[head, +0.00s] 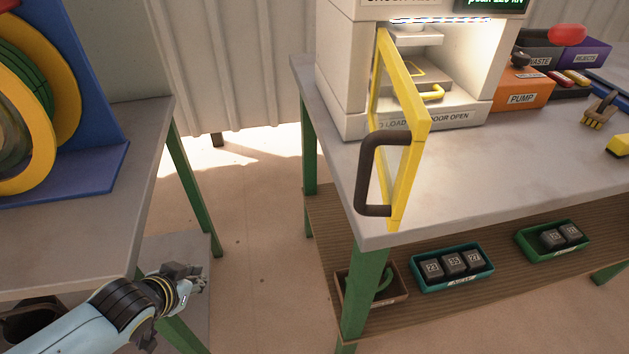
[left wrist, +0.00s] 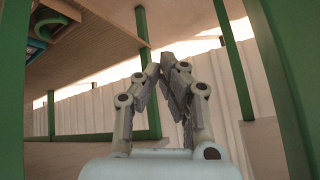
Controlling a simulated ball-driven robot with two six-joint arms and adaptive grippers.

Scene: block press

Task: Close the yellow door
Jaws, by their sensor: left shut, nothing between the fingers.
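The yellow door (head: 411,130) is a framed, see-through panel hinged on the left side of the white press (head: 346,75). It stands open, swung out toward me over the table's front left. A dark brown handle (head: 366,176) is on its outer face. The press chamber is lit and open to view. My left gripper (head: 203,283) is low at the lower left, in the gap between the two tables, well away from the door and handle. In the left wrist view its fingers (left wrist: 167,62) are together with nothing between them. My right gripper is not in view.
The press stands on a grey table (head: 480,175) with green legs. An orange pump box (head: 522,93) and a brush (head: 600,108) sit to its right. A lower shelf holds a teal tray (head: 420,287) of dark blocks. Another grey table (head: 110,235) stands at left, with open floor between.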

